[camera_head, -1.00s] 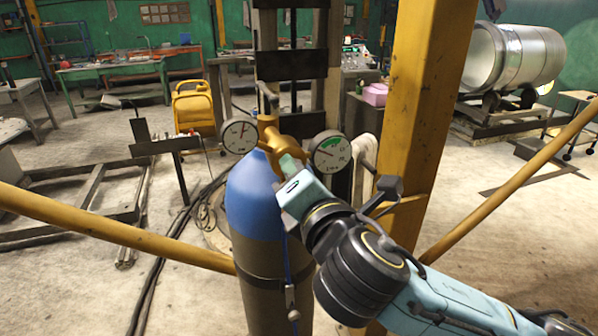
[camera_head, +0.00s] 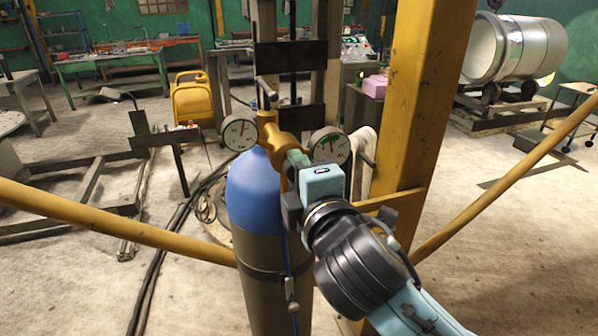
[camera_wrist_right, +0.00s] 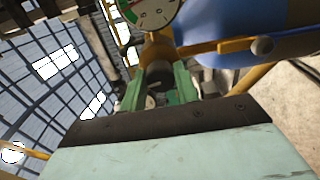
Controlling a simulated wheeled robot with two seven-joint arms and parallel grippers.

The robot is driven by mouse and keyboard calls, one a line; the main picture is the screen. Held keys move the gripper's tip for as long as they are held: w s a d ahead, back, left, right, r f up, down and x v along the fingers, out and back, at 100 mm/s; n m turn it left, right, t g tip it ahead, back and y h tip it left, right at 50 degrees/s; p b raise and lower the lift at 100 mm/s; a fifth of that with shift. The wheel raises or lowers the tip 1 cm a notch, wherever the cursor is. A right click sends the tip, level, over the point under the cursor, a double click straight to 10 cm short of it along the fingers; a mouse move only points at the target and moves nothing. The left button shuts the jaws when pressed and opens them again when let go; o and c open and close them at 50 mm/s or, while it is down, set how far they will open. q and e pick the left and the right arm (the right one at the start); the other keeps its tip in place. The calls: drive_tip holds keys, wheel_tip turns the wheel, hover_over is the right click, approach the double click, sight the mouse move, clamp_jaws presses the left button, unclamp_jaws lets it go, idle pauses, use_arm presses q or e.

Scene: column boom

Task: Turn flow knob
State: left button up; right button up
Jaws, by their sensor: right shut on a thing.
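The blue-topped gas cylinder (camera_head: 254,193) stands upright with a brass regulator (camera_head: 284,139) on top. My right gripper (camera_head: 297,162) is at the regulator's front. In the right wrist view, the green fingers of this gripper (camera_wrist_right: 158,80) are shut on the dark round flow knob (camera_wrist_right: 157,71), one on each side. In the head view the knob is hidden behind the gripper. My left gripper is not in view.
A yellow column (camera_head: 420,110) rises close to the right of the cylinder. Yellow bars (camera_head: 110,224) slope down on both sides. A blue hose (camera_head: 288,262) hangs down the cylinder's front. Black cables (camera_head: 165,255) lie on the floor to the left.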

idle(0.4)
drive_tip(key=o, duration=1)
drive_tip(key=shift+c, duration=0.2)
